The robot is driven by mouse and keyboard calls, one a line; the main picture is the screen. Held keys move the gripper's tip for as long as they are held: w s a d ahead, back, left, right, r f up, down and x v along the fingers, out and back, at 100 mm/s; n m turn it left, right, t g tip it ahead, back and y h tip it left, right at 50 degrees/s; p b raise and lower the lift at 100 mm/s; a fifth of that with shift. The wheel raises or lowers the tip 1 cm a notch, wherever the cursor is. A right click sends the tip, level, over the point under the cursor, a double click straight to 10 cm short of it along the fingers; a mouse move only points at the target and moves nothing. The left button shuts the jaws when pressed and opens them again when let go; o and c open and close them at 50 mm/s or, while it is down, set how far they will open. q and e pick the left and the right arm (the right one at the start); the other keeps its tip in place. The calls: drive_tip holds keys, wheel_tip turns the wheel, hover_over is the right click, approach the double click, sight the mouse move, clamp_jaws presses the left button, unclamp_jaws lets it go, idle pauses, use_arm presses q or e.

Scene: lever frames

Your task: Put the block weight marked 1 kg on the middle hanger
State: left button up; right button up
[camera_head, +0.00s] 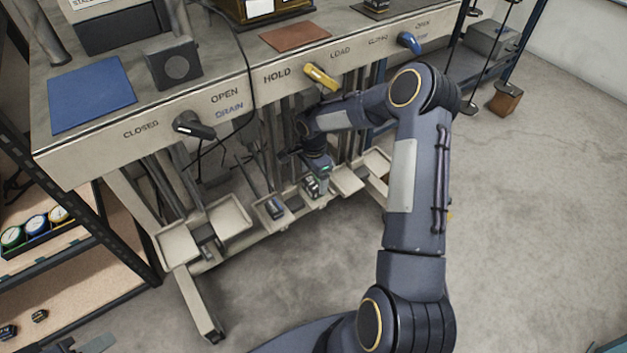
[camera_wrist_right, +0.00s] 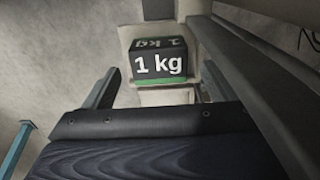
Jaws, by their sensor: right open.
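The block weight marked 1 kg (camera_wrist_right: 160,62) is dark with white lettering and a green lower band. It rests on a pale tray (camera_wrist_right: 160,97) in the right wrist view. In the head view a small dark block with a light mark (camera_head: 312,187) sits below my right gripper (camera_head: 318,172), on a tray under the bench. In the wrist view my right gripper (camera_wrist_right: 160,88) is open, its fingers spread to either side in front of the block, not closed on it. I cannot tell which hanging part is the middle hanger. My left gripper is not in view.
The bench front (camera_head: 140,130) overhangs the trays, with a black lever (camera_head: 193,126), a yellow lever (camera_head: 320,77) and a blue lever (camera_head: 409,42). Other trays (camera_head: 230,215) and thin rods crowd the space beneath. A shelf rack stands left.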

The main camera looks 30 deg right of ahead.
sight(313, 182)
wheel_tip(313, 182, up, 4)
drive_tip(key=shift+r+p, duration=0.1)
drive_tip(key=shift+p, duration=0.3)
drive_tip(key=shift+s, duration=0.1)
